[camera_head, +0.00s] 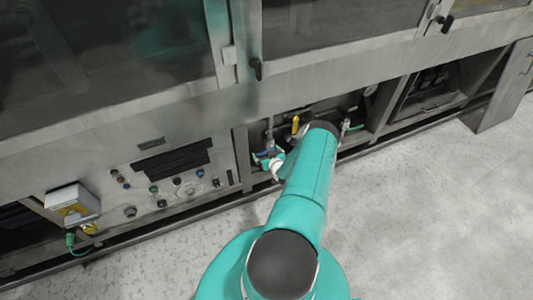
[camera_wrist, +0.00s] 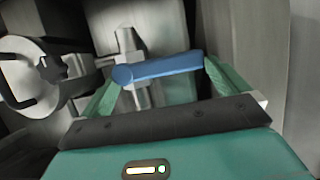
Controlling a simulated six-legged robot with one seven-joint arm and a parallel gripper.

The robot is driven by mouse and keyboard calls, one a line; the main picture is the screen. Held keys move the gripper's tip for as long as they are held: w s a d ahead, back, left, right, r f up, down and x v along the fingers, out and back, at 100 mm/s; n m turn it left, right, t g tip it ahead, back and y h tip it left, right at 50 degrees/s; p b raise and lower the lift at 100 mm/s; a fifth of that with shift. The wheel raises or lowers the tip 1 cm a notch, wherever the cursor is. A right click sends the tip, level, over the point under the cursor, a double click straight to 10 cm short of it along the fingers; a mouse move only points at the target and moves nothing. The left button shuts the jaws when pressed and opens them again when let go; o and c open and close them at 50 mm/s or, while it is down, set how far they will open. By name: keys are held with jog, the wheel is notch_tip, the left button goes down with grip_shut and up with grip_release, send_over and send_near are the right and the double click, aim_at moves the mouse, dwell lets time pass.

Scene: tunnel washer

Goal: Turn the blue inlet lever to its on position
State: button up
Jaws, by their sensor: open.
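The blue inlet lever (camera_wrist: 165,69) shows in the wrist view. It runs from a round pivot at left to its free end at right, tilted slightly up, across a grey valve fitting (camera_wrist: 127,42). My gripper (camera_wrist: 162,78) is open, with one green finger near the pivot and the other by the lever's free end. The lever lies across the gap between the fingertips; I cannot tell whether either touches it. In the head view, a small blue part (camera_head: 266,153) shows in the machine's lower opening, beside my gripper (camera_head: 275,164); my arm hides part of this area.
A yellow handle (camera_head: 295,124) stands above and right of my gripper in the opening. A control panel (camera_head: 175,180) with buttons lies left, and a box with a green plug (camera_head: 74,205) further left. In the wrist view, a round grey fitting (camera_wrist: 35,75) is at left. Floor at right is clear.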

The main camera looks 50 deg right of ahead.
jog(key=c, duration=1.1)
jog(key=shift+o, duration=0.2)
